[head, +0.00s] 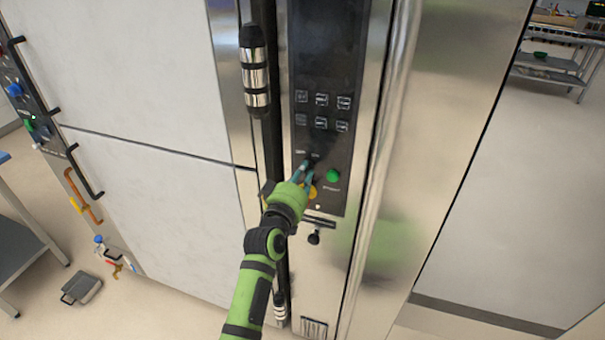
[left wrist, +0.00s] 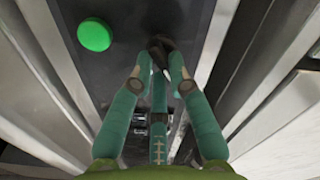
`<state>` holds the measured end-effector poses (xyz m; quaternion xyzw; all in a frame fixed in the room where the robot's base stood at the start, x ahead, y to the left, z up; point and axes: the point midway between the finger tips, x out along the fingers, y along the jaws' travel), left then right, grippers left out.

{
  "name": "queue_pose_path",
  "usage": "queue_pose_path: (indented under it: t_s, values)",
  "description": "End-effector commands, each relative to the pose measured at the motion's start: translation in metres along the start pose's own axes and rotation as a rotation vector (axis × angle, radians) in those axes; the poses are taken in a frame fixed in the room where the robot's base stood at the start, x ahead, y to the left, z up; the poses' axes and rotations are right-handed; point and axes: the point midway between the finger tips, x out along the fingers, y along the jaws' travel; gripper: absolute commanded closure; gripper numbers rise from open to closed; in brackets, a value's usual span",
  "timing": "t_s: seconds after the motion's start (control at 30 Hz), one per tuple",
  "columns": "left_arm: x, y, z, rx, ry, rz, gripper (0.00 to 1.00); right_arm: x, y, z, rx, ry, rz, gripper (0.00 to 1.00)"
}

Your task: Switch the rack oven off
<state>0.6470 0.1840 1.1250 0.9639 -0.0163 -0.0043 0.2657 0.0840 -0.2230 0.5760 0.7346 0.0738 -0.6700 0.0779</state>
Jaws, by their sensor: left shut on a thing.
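The rack oven's dark control panel (head: 325,110) runs down the steel front, with several square buttons in its upper part. My left gripper (head: 307,172) is at the lower part of the panel, shut on a small black knob (head: 314,158). In the left wrist view the fingertips (left wrist: 162,75) lie on either side of the dark knob (left wrist: 160,47). A round green button (head: 333,175) is right beside the gripper; it also shows in the left wrist view (left wrist: 94,35). A yellow button (head: 312,192) is partly hidden behind the gripper. The knob's marking cannot be read. My right gripper is out of view.
A tall door handle (head: 255,70) with steel and black bands stands left of the panel. A rounded steel post (head: 385,130) rises right of it. A small black knob (head: 314,238) sits below the panel. Open floor (head: 500,210) lies to the right.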

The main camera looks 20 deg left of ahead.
Motion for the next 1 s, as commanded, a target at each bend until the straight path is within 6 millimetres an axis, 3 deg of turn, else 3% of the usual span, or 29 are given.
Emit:
queue_pose_path:
  t_s: [0.17,0.2,0.23,0.67,0.77,1.0]
  values:
    - [0.000,0.000,0.000,-0.004,0.000,0.001,1.00,0.000,0.000,0.000,0.000,0.000,0.000,1.00]
    - [0.000,0.000,0.000,-0.004,0.000,0.001,0.66,0.000,0.000,0.000,0.000,0.000,0.000,1.00]
    - [0.000,0.000,0.000,-0.004,0.000,0.001,0.57,0.000,0.000,0.000,0.000,0.000,0.000,1.00]
    - [-0.006,0.000,0.000,-0.001,0.000,0.000,0.57,0.000,0.002,0.000,-0.001,0.001,0.003,1.00]
    - [-0.019,0.000,0.001,-0.001,-0.001,0.000,0.57,0.000,0.002,0.000,-0.001,0.001,0.002,1.00]
    - [-0.071,-0.001,0.002,-0.001,-0.003,-0.001,0.57,0.000,0.001,0.000,0.000,0.000,0.001,1.00]
